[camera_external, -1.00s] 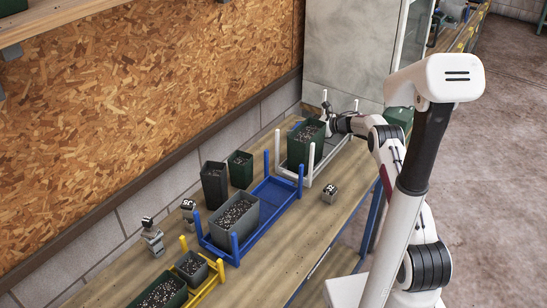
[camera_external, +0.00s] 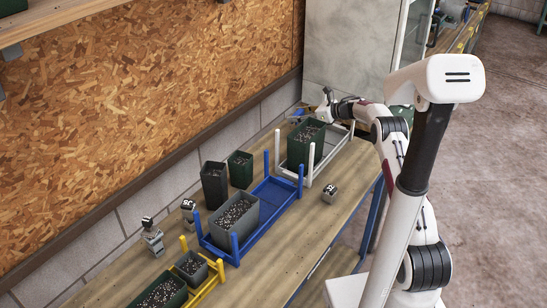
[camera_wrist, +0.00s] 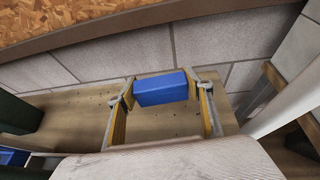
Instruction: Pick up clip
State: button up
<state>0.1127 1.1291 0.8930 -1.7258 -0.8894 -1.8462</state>
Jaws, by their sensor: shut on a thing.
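My gripper (camera_wrist: 160,95) has two fingers with yellow-orange inner pads. A smooth blue block-like piece, which I take to be the clip (camera_wrist: 162,89), sits between the fingertips in the wrist view and is held there. In the external view my gripper (camera_external: 325,106) is at the far end of the bench, by the wall and beside the far dark green pot.
The dark green pot (camera_external: 306,142) stands in a white rack (camera_external: 312,172) near the gripper. A blue rack (camera_external: 274,193) holds a grey pot (camera_external: 235,215). A small cube (camera_external: 329,194) lies on the wooden bench (camera_external: 297,240). A block wall (camera_external: 245,115) runs behind.

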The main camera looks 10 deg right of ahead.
aim_at(300, 110)
jog(key=shift+r, duration=1.75)
